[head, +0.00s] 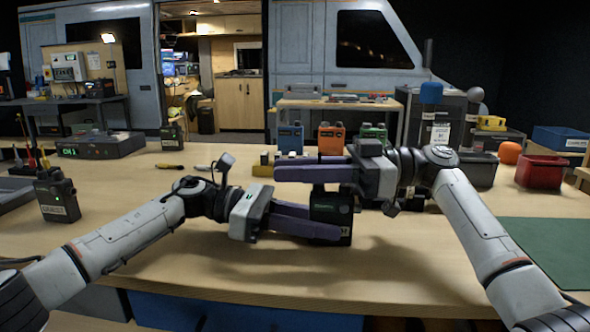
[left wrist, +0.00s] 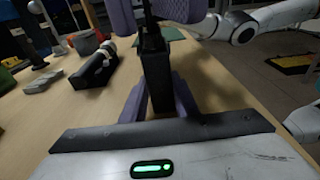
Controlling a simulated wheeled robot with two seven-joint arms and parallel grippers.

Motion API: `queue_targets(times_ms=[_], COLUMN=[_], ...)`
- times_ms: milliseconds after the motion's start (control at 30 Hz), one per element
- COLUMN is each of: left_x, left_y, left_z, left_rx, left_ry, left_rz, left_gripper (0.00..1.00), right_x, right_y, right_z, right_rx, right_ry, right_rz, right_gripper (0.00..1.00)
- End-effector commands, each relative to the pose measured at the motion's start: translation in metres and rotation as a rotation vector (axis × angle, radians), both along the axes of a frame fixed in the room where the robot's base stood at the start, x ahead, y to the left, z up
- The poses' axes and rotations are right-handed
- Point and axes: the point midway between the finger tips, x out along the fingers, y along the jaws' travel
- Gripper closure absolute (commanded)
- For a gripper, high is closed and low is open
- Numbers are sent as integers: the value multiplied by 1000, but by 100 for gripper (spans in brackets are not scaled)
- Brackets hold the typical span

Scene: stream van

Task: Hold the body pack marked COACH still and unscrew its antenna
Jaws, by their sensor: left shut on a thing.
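A black body pack (head: 331,204) stands upright near the table's middle; only the end of its pale label shows, so I cannot read it whole. My left gripper (head: 343,236) is shut on its lower part. In the left wrist view the pack (left wrist: 155,82) stands between my left gripper's purple fingers (left wrist: 160,105). Its thin black antenna (left wrist: 148,14) rises from the top. My right gripper (head: 277,167) reaches across from the right at antenna height. Its purple fingers lie on both sides of the antenna, apparently apart. The fingers hide the antenna in the head view.
Another labelled black pack (head: 57,198) stands at the left. Blue (head: 290,138), orange (head: 331,139) and green (head: 374,132) packs stand behind my grippers. A receiver box (head: 100,146) is at back left, a red bin (head: 540,171) and green mat (head: 552,248) at right. The front table is clear.

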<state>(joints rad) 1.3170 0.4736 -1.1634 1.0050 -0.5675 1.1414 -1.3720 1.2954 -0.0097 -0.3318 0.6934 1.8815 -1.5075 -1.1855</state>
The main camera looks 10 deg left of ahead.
Motion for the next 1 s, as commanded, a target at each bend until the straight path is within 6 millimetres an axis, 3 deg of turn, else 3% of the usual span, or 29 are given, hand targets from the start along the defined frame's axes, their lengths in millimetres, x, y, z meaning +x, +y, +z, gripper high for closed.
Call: queue_targets(times_ms=[400, 833, 1000], left_x=[0, 1, 1], left_y=[0, 1, 1], left_z=[0, 0, 0], left_rx=[0, 0, 0], left_ry=[0, 0, 0], left_rz=[1, 2, 2], left_gripper=[98, 98, 98], right_x=[9, 11, 14], right_y=[-1, -1, -2], right_z=[0, 1, 0], right_rx=[2, 4, 3], right_ry=[-2, -1, -5], right_rz=[-260, -311, -413], right_gripper=[80, 80, 80])
